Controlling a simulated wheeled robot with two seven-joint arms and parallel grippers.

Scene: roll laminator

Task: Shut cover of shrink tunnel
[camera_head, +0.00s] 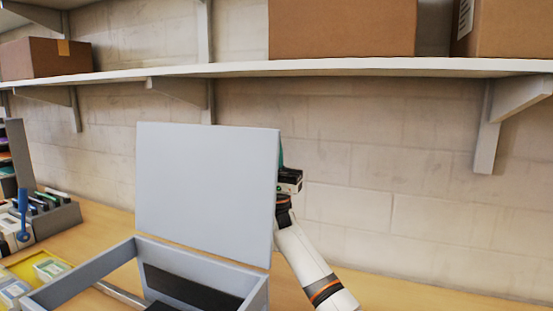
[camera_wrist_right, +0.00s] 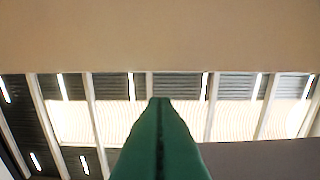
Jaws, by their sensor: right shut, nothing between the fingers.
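The shrink tunnel (camera_head: 258,296) is a grey open box at the bottom of the head view. Its cover (camera_head: 205,190) is a flat light-grey panel standing up open at the back of the box. My right arm reaches up along the cover's right edge. My right gripper (camera_head: 282,156) is mostly hidden behind the cover, with only a sliver of green showing. In the right wrist view its green fingers (camera_wrist_right: 160,104) are together, with nothing between them. Whether it touches the cover I cannot tell. My left gripper is not in view.
A wall shelf (camera_head: 240,70) with cardboard boxes (camera_head: 342,28) runs above and behind the cover. On the wooden table at left are a yellow tray (camera_head: 28,265) and a grey holder (camera_head: 60,218) with pens. The wall right of my arm is clear.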

